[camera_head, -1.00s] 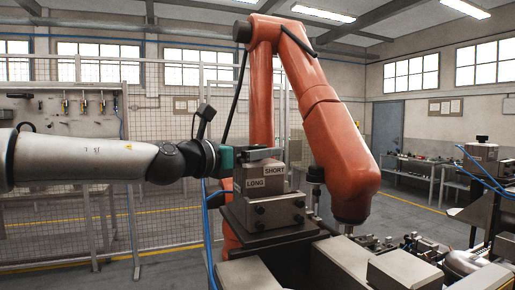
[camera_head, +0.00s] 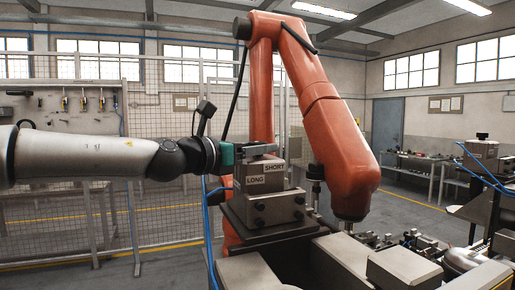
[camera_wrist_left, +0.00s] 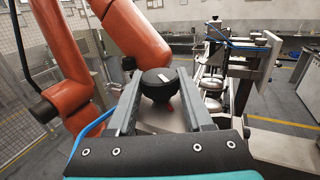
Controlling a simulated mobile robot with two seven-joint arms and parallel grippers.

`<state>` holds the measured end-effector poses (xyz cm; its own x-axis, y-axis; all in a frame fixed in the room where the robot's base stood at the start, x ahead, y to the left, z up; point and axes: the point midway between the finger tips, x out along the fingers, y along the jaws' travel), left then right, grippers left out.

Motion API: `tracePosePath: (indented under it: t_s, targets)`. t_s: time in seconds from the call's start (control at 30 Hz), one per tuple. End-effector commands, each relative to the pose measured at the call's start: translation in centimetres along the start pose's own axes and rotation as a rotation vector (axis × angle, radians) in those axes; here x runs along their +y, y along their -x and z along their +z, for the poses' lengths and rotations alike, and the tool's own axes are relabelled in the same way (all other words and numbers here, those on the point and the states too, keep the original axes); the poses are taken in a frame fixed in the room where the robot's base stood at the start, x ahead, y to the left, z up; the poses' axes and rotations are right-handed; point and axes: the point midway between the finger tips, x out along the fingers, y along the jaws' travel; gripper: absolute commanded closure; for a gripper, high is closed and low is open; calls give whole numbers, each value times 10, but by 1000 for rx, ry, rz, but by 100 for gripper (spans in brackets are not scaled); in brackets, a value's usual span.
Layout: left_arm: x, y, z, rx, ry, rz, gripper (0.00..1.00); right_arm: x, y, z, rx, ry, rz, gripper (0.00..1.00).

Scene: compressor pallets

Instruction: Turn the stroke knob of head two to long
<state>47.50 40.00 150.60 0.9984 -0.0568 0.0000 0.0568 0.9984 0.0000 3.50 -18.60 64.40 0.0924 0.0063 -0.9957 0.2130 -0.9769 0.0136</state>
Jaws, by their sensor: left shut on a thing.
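My left gripper (camera_head: 262,148) reaches in from the left over a grey block (camera_head: 280,206) that bears the labels LONG (camera_head: 256,180) and SHORT (camera_head: 274,167). In the left wrist view my left gripper (camera_wrist_left: 160,84) is shut on a round black knob (camera_wrist_left: 158,90), one finger on each side. The knob has a white pointer mark on its top, slanting up and to the right. A small red mark shows on the plate just below the knob. In the head view the fingers largely hide the knob. No head number is readable. My right gripper is in neither view.
An orange robot arm (camera_head: 335,130) stands close behind and right of the block. Blue hoses (camera_head: 208,230) run down left of it. Another grey block with a black top (camera_head: 482,150) stands at the far right, and metal fixtures (camera_head: 405,272) fill the front right.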

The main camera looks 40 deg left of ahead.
Motion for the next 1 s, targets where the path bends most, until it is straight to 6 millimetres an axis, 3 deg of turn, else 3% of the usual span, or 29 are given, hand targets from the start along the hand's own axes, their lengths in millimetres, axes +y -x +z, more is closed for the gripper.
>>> tracePosePath:
  t_s: [0.47, 0.77, 1.0]
  targets:
    - [1, 0, 0, -4, 3, -68, 100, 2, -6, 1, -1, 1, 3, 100]
    - [2, 0, 1, -9, 7, -256, 100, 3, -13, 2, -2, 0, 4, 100]
    - [2, -1, 3, -4, 7, -436, 100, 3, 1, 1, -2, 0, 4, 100]
